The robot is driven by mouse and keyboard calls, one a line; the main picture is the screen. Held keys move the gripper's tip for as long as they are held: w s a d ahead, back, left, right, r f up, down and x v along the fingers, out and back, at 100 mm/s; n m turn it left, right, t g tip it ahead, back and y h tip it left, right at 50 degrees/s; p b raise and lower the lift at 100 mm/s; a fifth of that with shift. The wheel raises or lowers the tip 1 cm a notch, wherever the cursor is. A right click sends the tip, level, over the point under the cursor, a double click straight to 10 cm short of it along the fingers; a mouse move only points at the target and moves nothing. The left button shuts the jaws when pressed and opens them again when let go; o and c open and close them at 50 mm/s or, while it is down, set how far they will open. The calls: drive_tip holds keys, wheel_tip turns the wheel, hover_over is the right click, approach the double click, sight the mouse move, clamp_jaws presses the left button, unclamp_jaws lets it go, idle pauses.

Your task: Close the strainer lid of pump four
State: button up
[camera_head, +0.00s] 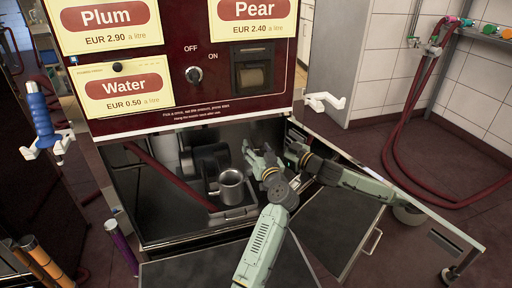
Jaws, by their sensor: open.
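Inside the open lower cabinet of the dispenser, a shiny metal cup-shaped vessel (231,188) stands upright in a grey tray (238,213). Its round top looks open. Dark pump parts (207,160) sit behind and to the left of it. I cannot make out a separate strainer lid, and no number four is readable. My gripper (258,160) is open at the cabinet's opening, just right of and above the metal vessel. It appears apart from the vessel and holds nothing visible. My arm hides part of the cabinet's right side.
The dark red dispenser front (194,75) overhangs the cabinet. An open dark door (340,225) with a handle lies right of and below my arm. A red hose (165,175) crosses the cabinet's left. A blue-handled nozzle (41,120) hangs left. Open floor lies at right.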

drive_tip(key=shift+c, duration=0.3)
clamp_jaws()
idle(0.4)
